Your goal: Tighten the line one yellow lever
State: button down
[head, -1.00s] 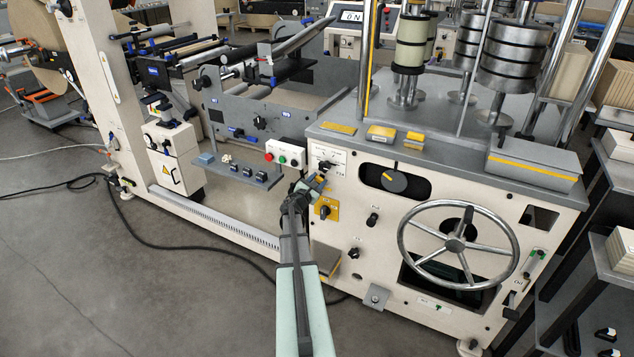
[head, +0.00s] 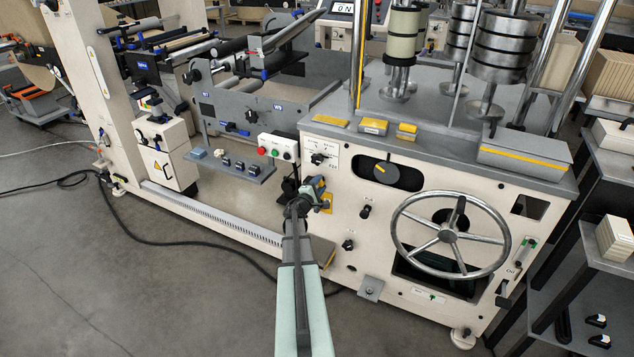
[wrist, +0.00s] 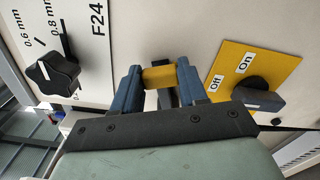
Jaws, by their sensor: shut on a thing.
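My gripper (wrist: 160,82) has its two blue fingers shut on a small yellow lever (wrist: 158,76), just off the cream machine panel. In the head view my gripper (head: 318,187) is at the left edge of the cabinet front, and the lever there is too small and covered to make out.
The On/Off plate carries a dark rotary switch (wrist: 258,95) close to the right finger. A control box (head: 277,147) with red and green buttons is left of the cabinet. A steel handwheel (head: 450,236) projects at the right.

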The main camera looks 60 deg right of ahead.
jog(key=shift+s+f+m, duration=0.1)
jog(key=shift+f+m, duration=0.5)
jog(key=shift+m, duration=0.4)
jog(key=shift+s+f+m, duration=0.1)
jog(key=shift+f+m, duration=0.45)
jog(key=shift+m, duration=0.45)
jog(key=shift+f, duration=0.1)
jog(key=c, duration=0.6)
grip_release()
jog(key=a, duration=1.3)
jog(key=shift+a, duration=0.4)
